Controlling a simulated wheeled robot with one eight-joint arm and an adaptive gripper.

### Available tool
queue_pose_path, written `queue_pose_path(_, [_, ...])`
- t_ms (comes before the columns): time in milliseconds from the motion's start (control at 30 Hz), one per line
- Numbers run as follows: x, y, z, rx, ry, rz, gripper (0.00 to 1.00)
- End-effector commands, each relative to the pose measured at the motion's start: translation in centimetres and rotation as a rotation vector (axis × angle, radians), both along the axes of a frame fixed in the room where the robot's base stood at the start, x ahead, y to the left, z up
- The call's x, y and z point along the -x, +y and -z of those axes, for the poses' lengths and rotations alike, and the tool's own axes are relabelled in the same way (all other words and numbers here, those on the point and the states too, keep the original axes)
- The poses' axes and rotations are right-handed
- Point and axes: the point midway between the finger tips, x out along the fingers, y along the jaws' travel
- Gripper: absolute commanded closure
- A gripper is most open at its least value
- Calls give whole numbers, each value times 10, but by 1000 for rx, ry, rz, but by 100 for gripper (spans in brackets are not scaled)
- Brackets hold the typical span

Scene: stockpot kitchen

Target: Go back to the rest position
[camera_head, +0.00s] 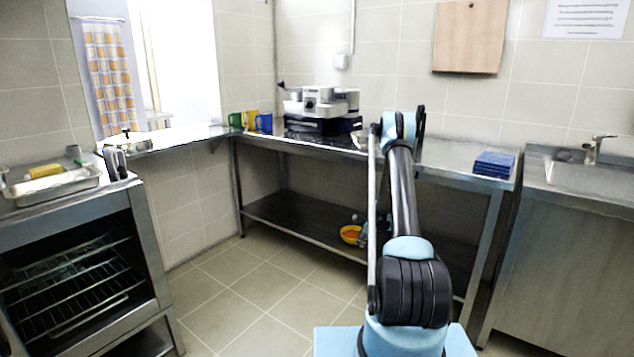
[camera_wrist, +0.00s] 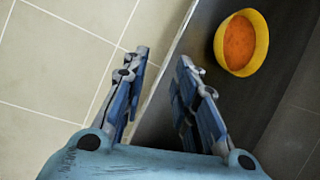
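My arm stands raised in the middle of the head view, in front of the steel counter (camera_head: 440,157). My gripper (camera_wrist: 162,60) points downward in the wrist view. Its two fingers are apart with nothing between them, so it is open and empty. In the head view my gripper (camera_head: 362,232) is mostly hidden behind my arm, low near the under-shelf. A yellow bowl with orange contents (camera_wrist: 241,42) sits on the dark lower shelf (camera_wrist: 212,30), right of the fingers and apart from them. The bowl also shows in the head view (camera_head: 350,234).
An oven (camera_head: 75,270) with an open front stands at the left, with a tray (camera_head: 52,187) on top. Mugs (camera_head: 250,120), a grey appliance (camera_head: 318,103) and blue cloths (camera_head: 494,164) are on the counter. A sink (camera_head: 590,178) is at the right. The tiled floor (camera_head: 255,287) is clear.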

Motion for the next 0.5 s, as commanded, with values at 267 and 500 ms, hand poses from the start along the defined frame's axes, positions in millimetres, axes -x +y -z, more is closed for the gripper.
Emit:
queue_pose_path(267, [8,4,-38,34,-9,-65,73])
queue_pose_path(500, [22,9,-86,79,-22,-152,73])
